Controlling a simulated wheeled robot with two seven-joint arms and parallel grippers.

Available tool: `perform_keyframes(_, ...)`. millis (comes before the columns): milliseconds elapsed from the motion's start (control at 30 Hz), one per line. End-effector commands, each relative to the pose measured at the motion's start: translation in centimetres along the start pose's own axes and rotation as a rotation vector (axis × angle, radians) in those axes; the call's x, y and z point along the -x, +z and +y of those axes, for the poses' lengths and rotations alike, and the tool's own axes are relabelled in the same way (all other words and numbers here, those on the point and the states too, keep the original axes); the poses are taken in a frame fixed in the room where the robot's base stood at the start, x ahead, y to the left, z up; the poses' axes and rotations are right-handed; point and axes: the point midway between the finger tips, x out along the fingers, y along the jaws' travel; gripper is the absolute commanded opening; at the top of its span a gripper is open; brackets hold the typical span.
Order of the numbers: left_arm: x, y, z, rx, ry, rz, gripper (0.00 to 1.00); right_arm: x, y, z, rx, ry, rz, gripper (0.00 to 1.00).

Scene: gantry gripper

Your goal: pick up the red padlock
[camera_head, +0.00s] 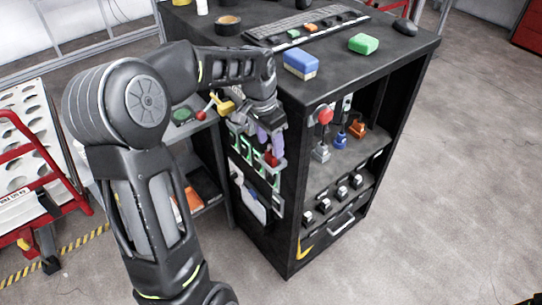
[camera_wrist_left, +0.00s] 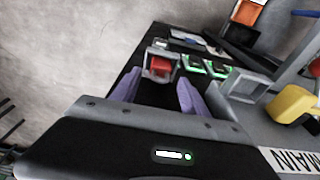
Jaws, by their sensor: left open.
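The red padlock (camera_head: 271,159) is on the left side of the black cabinet, just below my left fingertips. In the left wrist view the padlock (camera_wrist_left: 159,65) is a small red block with grey parts around it, ahead of the gap between the fingers. My left gripper (camera_head: 268,140) points down along the cabinet's side. Its purple fingers (camera_wrist_left: 156,90) are spread apart, with nothing seen held between them. I cannot tell whether the fingertips touch the padlock. My right gripper is not in view.
Green-lit slots (camera_wrist_left: 205,68) lie beside the padlock. A yellow part (camera_wrist_left: 292,104) is close on the right in the wrist view. The black cabinet top (camera_head: 375,75) holds a blue-and-white block (camera_head: 300,64), a green block (camera_head: 364,43) and a tape roll (camera_head: 228,25). Open floor (camera_head: 450,180) lies right.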

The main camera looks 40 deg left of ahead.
Motion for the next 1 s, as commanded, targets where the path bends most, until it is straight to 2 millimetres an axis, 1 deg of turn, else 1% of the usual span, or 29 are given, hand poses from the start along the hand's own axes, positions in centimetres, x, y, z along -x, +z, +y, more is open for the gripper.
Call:
perform_keyframes(100,0.02,0.0,0.0,0.0,0.0,0.0,0.53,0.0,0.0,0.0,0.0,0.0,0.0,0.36)
perform_keyframes(733,0.02,0.0,0.0,0.0,0.0,0.0,0.01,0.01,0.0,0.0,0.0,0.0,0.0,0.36)
perform_keyframes(767,0.02,0.0,0.0,0.0,0.0,0.0,0.0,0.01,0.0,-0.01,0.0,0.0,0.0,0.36)
perform_keyframes(1000,0.01,0.0,0.01,0.0,0.0,0.0,0.0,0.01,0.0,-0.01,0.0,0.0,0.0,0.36)
